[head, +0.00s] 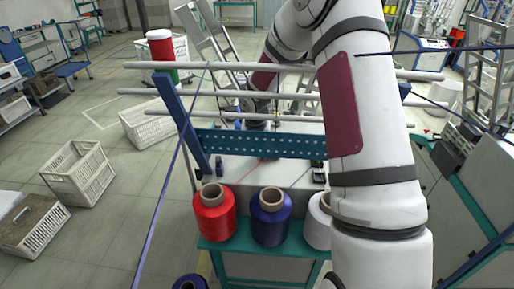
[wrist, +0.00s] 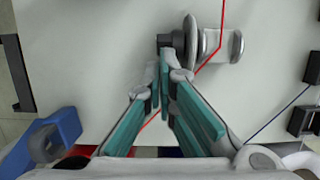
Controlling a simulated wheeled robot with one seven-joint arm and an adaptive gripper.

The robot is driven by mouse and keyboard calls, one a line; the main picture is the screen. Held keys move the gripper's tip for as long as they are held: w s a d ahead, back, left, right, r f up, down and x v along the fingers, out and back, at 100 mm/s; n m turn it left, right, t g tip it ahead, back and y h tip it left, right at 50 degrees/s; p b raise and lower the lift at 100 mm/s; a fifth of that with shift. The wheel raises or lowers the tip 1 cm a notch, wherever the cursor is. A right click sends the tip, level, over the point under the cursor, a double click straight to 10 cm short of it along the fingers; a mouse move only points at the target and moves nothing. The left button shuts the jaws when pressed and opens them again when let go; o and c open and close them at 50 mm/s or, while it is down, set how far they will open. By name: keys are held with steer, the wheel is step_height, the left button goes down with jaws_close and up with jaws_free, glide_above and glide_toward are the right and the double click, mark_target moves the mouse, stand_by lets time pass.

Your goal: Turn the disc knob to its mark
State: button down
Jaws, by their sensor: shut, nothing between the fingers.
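In the wrist view, a grey metal disc knob (wrist: 190,42) stands edge-on near the top, with a short dark stub (wrist: 166,40) on its left. A pale spool body (wrist: 212,42) and a second rounded disc (wrist: 237,47) are to its right. My gripper (wrist: 165,58) is shut and empty. Its fingertips are just below the stub and left of the disc; I cannot tell if they touch. No mark can be made out on the knob. In the head view my arm and the blue perforated bar hide most of this spot.
A red thread (wrist: 223,15) runs past the spool and down behind my fingers. Dark blocks (wrist: 304,120) stand at the right on the pale panel. In the head view, red (head: 214,219) and blue (head: 270,224) yarn cones stand in front of the blue perforated bar (head: 268,144).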

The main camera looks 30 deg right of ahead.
steer(key=shift+w+d, duration=0.4)
steer(key=shift+w, duration=0.2)
stand_by(0.5)
steer(key=shift+w+d+r, duration=0.15)
steer(key=shift+w+d, duration=0.35)
steer(key=shift+w, duration=0.2)
steer(key=shift+w+d+b, duration=0.35)
steer(key=shift+w+d, duration=0.05)
steer(key=shift+w, duration=0.1)
steer(key=shift+d+f, duration=0.15)
steer(key=shift+f, duration=0.05)
stand_by(0.3)
steer(key=shift+r, duration=0.1)
steer(key=shift+w+r, duration=0.1)
steer(key=shift+r, duration=1.2)
steer(key=v, duration=1)
steer(key=shift+s+r, duration=0.25)
steer(key=shift+r, duration=0.1)
